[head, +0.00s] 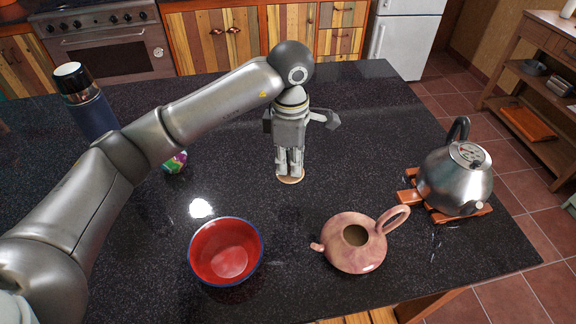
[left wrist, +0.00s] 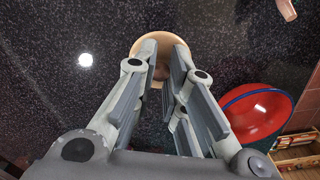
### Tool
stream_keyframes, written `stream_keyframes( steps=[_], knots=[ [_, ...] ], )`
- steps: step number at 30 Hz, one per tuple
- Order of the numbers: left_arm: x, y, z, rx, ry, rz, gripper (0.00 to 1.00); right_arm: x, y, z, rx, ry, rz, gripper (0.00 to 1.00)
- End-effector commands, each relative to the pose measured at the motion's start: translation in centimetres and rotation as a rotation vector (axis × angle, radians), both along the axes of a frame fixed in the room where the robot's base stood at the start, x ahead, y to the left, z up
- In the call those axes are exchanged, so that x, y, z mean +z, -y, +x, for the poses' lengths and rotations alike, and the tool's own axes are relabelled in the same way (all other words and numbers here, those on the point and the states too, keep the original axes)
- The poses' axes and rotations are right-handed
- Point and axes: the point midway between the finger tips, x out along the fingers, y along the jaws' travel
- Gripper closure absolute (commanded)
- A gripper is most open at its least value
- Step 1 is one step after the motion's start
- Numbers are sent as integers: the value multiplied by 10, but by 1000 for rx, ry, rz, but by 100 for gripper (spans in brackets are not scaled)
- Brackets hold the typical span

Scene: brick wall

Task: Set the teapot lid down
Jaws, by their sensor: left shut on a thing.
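The teapot lid (head: 291,181), a small pale tan disc, is at the fingertips of my left gripper (head: 289,172). The gripper points down over the middle of the black counter and is shut on the lid's knob. In the left wrist view the lid (left wrist: 166,41) shows beyond the fingers, its knob between them. The lid is at or very near the counter surface; I cannot tell whether it touches. The pinkish teapot (head: 343,258) stands to the right and nearer, its top opening uncovered. My right gripper is not in view.
A red bowl (head: 226,250) with a blue rim stands front left of the lid. A steel kettle (head: 452,182) sits on a wooden trivet (head: 408,199) at right. A dark blue flask (head: 91,115) stands far left. The counter (head: 365,125) around the lid is clear.

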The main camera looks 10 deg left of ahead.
Motion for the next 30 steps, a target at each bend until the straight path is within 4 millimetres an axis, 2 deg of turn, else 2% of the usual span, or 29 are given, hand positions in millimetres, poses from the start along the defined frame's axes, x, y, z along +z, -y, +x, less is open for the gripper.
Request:
stream_keyframes(
  steps=[3, 7, 12, 18, 30],
  knots=[
    [-21, -5, 15, 1, -7, 2, 100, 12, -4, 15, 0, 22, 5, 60],
    [-36, -8, 27, 0, -4, 1, 100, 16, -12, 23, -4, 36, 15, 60],
    [-47, -11, 35, 0, -5, 2, 100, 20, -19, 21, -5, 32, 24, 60],
    [-71, -11, 35, -2, -5, 1, 100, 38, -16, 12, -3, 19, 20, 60],
    [-81, -11, 36, -2, -1, 1, 100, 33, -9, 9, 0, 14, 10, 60]
  ],
)
